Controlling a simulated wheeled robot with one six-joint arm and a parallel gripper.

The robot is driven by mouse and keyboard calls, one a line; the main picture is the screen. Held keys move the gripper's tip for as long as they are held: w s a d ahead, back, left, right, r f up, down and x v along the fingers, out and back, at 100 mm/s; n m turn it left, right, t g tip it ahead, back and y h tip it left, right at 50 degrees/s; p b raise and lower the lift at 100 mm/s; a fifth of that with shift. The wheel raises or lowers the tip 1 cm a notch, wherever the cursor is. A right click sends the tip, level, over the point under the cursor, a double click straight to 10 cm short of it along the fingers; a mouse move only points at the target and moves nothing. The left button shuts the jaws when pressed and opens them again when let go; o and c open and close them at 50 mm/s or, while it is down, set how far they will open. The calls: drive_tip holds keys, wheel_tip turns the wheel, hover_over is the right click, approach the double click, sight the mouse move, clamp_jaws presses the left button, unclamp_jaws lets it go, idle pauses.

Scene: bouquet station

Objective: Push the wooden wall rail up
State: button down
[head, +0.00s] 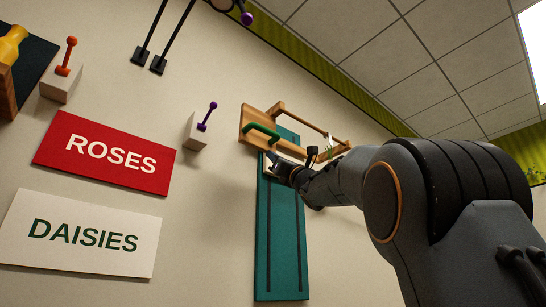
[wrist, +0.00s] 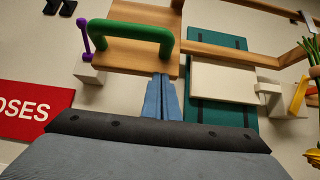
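The wooden wall rail has a square wooden plate (head: 247,128) at its left end, with a green handle (head: 263,131) on it. It is mounted across a teal wall panel (head: 276,235) with dark vertical grooves. In the wrist view the plate (wrist: 130,60) and green handle (wrist: 132,33) are at the top. My gripper (wrist: 162,88) has its blue fingers side by side, shut with nothing seen between them. The fingertips are at the plate's lower edge, below the handle; I cannot tell whether they touch it.
A red ROSES sign (head: 104,152) and a white DAISIES sign (head: 80,234) hang at left. A purple peg on a white block (head: 196,131) is left of the rail. Green stems and yellow flowers (wrist: 313,155) are at the right edge of the wrist view.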

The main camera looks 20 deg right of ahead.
drive_tip(key=w+f+b+v, duration=0.1)
drive_tip(key=f+b+v, duration=0.1)
drive_tip(key=b+v, duration=0.7)
drive_tip(key=v, duration=0.3)
drive_tip(key=shift+a+f, duration=0.15)
drive_tip(key=shift+f, duration=0.1)
drive_tip(key=shift+w, duration=0.15)
